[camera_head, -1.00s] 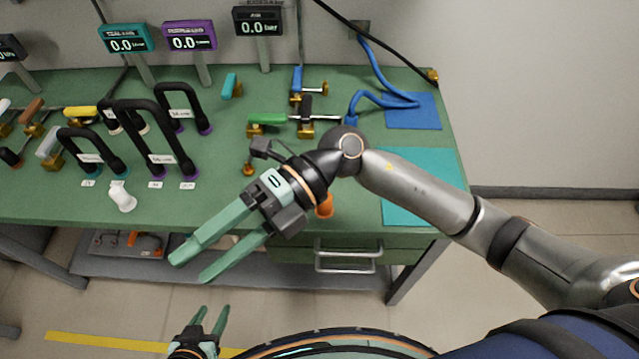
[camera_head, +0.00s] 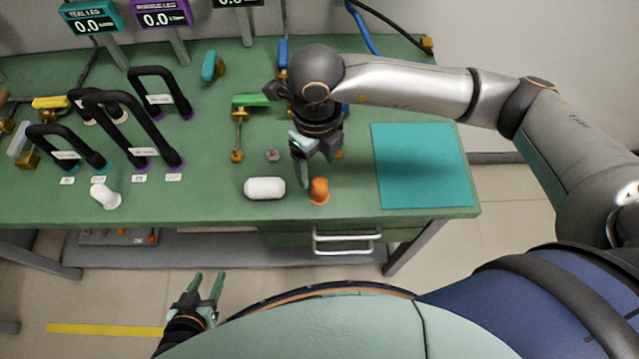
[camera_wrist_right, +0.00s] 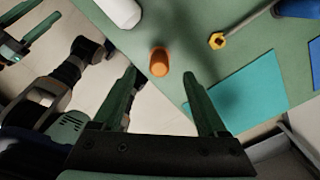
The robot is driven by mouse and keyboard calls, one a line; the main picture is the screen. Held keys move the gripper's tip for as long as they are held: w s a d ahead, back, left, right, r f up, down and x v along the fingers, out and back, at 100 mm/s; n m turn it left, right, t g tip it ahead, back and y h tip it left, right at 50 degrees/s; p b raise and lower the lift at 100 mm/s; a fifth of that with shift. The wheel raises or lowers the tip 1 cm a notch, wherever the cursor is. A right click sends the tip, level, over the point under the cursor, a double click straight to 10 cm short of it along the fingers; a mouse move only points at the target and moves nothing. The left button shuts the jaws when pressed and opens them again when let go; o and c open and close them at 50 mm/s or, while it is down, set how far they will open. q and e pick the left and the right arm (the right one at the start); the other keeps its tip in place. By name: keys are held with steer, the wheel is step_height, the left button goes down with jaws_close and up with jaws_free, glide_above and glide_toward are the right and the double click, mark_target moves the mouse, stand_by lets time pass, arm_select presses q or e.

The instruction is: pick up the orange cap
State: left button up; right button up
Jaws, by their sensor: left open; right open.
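The orange cap (camera_head: 319,191) stands on the green table near its front edge. In the right wrist view the orange cap (camera_wrist_right: 159,62) lies beyond the fingertips, roughly between their lines. My right gripper (camera_head: 303,184) points down just behind and left of the cap in the head view. In its wrist view my right gripper (camera_wrist_right: 160,76) is open, with nothing between its fingers. My left gripper (camera_head: 208,275) is open and empty, low in front of the table.
A white cylinder (camera_head: 265,188) lies left of the cap, and a white fitting (camera_head: 105,196) stands further left. A teal mat (camera_head: 420,165) lies to the right. Black looped hoses (camera_head: 130,130) rise at the left. A green-handled valve (camera_head: 250,100) is further back.

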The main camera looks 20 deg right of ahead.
mark_target(320, 183)
steer(key=shift+s+d+f+p, duration=0.15)
steer(key=shift+f+p, duration=0.1)
steer(key=shift+f, duration=1.3)
steer(key=shift+s+f+p, duration=0.15)
steer(key=shift+f+p, duration=0.1)
steer(key=shift+f, duration=1.25)
jaws_close()
